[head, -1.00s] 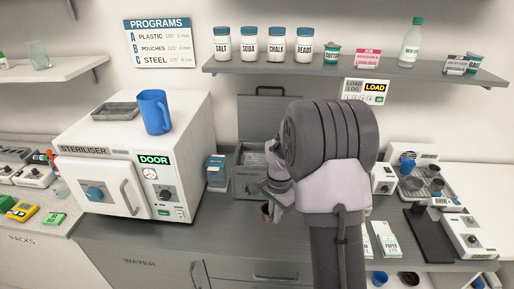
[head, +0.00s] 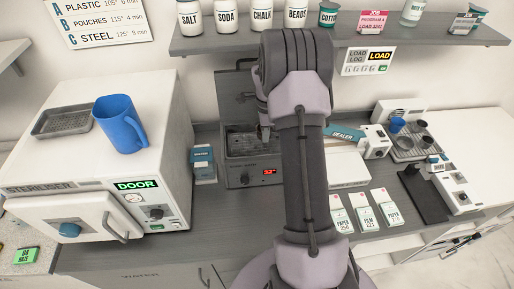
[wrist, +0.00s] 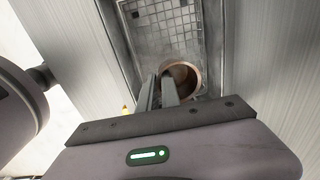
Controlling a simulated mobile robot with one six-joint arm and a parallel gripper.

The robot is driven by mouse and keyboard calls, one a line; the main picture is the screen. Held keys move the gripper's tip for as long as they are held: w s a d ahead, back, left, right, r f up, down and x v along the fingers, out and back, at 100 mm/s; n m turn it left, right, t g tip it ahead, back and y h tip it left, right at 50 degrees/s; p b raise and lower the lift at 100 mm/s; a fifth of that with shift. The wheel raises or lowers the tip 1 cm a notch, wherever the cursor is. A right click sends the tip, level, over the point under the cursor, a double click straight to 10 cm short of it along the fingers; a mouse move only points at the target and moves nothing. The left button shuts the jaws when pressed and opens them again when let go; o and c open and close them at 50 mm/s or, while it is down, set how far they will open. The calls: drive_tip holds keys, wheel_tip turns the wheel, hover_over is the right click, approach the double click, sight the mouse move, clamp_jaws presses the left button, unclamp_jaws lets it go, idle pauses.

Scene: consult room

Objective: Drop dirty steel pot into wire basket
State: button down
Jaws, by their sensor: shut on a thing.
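A round pot (wrist: 183,75) with a pale rim and a brownish inside shows in the wrist view. My gripper (wrist: 164,88) is shut on the near-left side of its rim. The pot hangs over the near end of a wire basket (wrist: 155,20), a grey mesh inside a steel tank. I cannot tell how far above the mesh it is. My arm hides the pot and part of the basket there.
The steriliser (head: 110,185) stands left of the tank, with a blue jug (head: 120,125) and a grey tray (head: 68,121) on top. A small blue-and-white box (head: 203,165) is between them. A shelf (head: 210,45) with jars hangs above. A sealer (head: 350,137) and paper packs (head: 364,211) are at right.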

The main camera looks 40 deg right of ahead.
wheel_tip(320, 180, down, 3)
drive_tip(key=shift+w+r+b, duration=0.1)
drive_tip(key=shift+r+b, duration=0.05)
drive_tip(key=shift+b, duration=0.3)
drive_tip(key=c, duration=1.5)
unclamp_jaws()
drive_tip(key=shift+r, duration=0.15)
drive_tip(key=r, duration=0.5)
drive_tip(key=r+p, duration=0.1)
drive_tip(key=r, duration=0.5)
drive_tip(key=r+p, duration=0.1)
drive_tip(key=r, duration=0.5)
drive_tip(key=shift+s+a+r, duration=0.15)
drive_tip(key=shift+s+a, duration=0.1)
drive_tip(key=shift+s, duration=0.05)
